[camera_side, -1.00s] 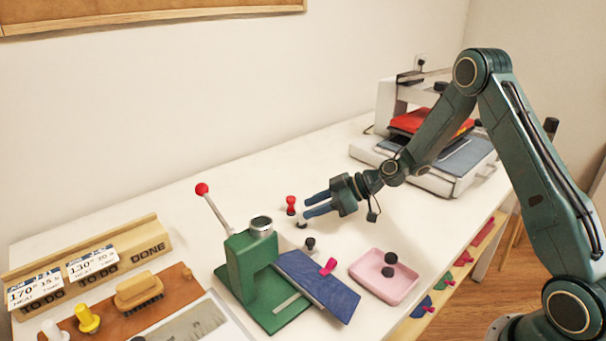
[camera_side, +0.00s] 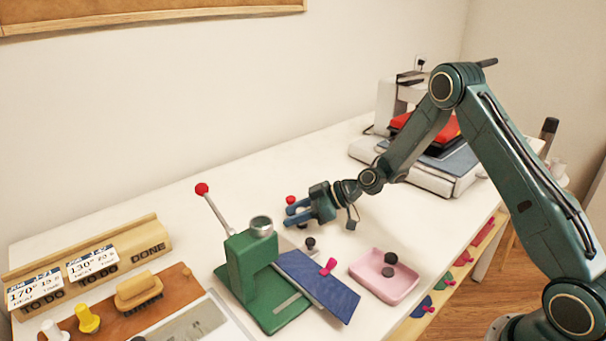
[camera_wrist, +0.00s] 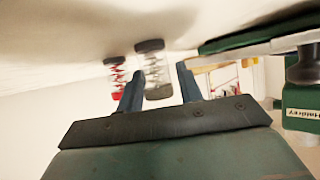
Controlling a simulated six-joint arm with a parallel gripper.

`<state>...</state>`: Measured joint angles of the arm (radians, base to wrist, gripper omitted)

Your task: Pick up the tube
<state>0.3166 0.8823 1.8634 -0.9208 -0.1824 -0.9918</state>
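My gripper (camera_side: 289,214) is low over the white table, with its two blue fingers apart. In the wrist view my gripper (camera_wrist: 158,70) is open, with a clear tube (camera_wrist: 155,72) between the two fingertips. The tube has a dark end and greyish zigzag contents, and I see a gap on each side of it. A second tube with red contents (camera_wrist: 117,77) stands just outside the left finger. In the side view a red-topped piece (camera_side: 290,199) shows beside the fingers. The clear tube is mostly hidden by the fingers there.
A small dark-topped piece (camera_side: 310,243) stands nearby. A pink tray (camera_side: 372,289) with dark pieces lies to the right. A heat press (camera_side: 440,172) stands behind.

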